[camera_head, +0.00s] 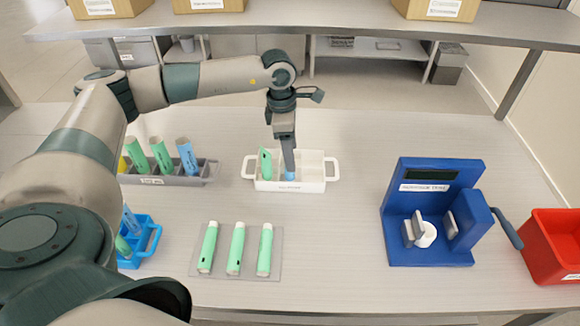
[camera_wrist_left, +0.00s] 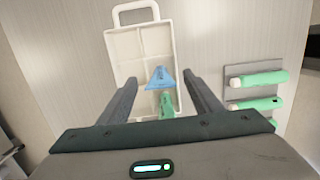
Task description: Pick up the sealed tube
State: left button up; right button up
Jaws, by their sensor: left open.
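A white divided tray (camera_head: 315,186) stands mid-table. A blue tube (camera_head: 290,176) and a green tube (camera_head: 266,163) stand in its compartments. In the wrist view the blue tube (camera_wrist_left: 161,79) shows a wide flattened end, and the green tube (camera_wrist_left: 166,104) is partly hidden by my gripper body. My left gripper (camera_head: 288,168) points down over the tray. In the wrist view its fingers (camera_wrist_left: 160,78) are apart, one on each side of the blue tube; I cannot tell if they touch it. My right gripper is not in view.
A grey rack (camera_head: 205,174) with several tubes stands left. A blue carrier (camera_head: 153,240) is partly behind my arm. Three green tubes lie on a flat mat (camera_head: 277,232) in front. A blue press (camera_head: 405,190) and a red bin (camera_head: 555,245) stand right. A shelf (camera_head: 300,27) spans the back.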

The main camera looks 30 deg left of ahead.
pick_arm(q)
jog(key=shift+s+f+p, duration=0.1)
jog(key=shift+f+p, duration=0.2)
jog(key=shift+p, duration=0.05)
notch_tip(320, 180, down, 3)
jog(key=shift+d+r+p, duration=0.1)
jog(key=shift+d+p, duration=0.05)
jog(key=shift+p, duration=0.65)
jog(key=shift+f, duration=0.5)
jog(key=c, duration=1.2)
